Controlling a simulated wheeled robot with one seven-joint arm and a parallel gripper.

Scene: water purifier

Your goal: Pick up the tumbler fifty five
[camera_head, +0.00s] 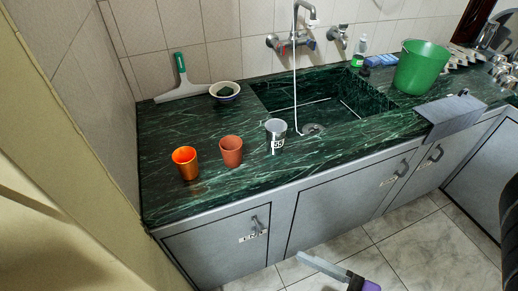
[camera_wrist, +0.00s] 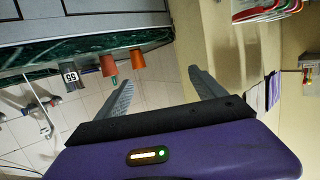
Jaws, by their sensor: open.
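The tumbler labelled 55 (camera_head: 275,128) is a grey metallic cup. It stands upright on the green marble counter, just left of the sink edge, in the head view. In the wrist view the tumbler (camera_wrist: 70,82) appears upside down at the left, with its 55 label showing. My gripper (camera_head: 303,257) is low in the head view, in front of the cabinets and well apart from the tumbler. In the wrist view my gripper (camera_wrist: 163,76) has its two grey fingers spread with nothing between them.
A terracotta cup (camera_head: 231,153) and a shiny orange cup (camera_head: 186,166) stand left of the tumbler. The sink (camera_head: 345,110) with a tap (camera_head: 292,43) lies behind right. A green bucket (camera_head: 422,68) and grey cloth (camera_head: 452,115) are farther right. The counter's front left is clear.

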